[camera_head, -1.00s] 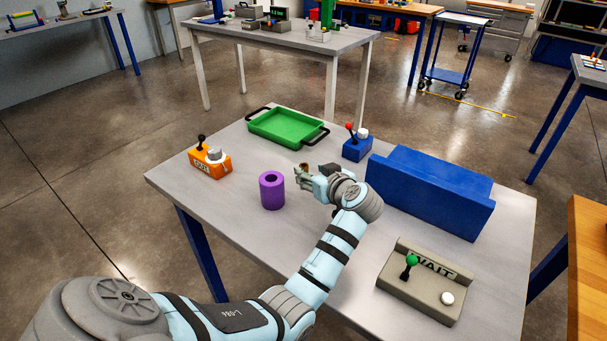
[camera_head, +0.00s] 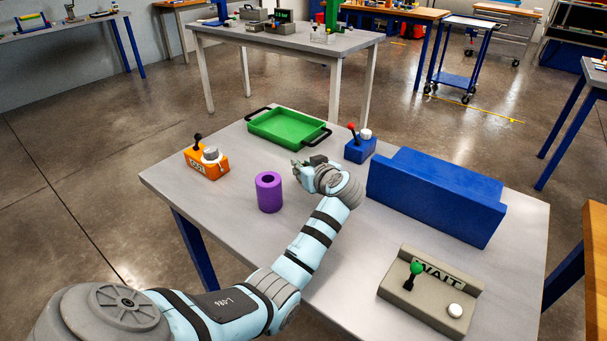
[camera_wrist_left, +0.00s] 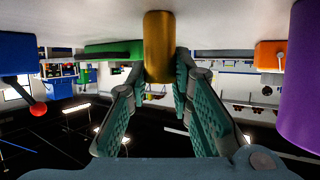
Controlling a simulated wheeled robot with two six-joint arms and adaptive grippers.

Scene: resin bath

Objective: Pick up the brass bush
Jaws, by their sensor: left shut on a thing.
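The brass bush (camera_wrist_left: 158,45) is a yellow-brown cylinder between the fingertips in the left wrist view, which shows the scene upside down. My left gripper (camera_wrist_left: 157,66) is shut on it, one finger on each side. In the head view my left gripper (camera_head: 298,166) is low over the middle of the table, between the purple cylinder and the blue lever box. There the bush is hidden by the hand. I cannot tell whether the bush touches the table. My right gripper is not in view.
A purple hollow cylinder (camera_head: 269,193) stands left of the hand. A green tray (camera_head: 262,135) lies behind. An orange lever box (camera_head: 208,164), a blue lever box (camera_head: 360,150), a blue block (camera_head: 435,193) and a grey WAIT box (camera_head: 430,290) stand around. The table's front left is clear.

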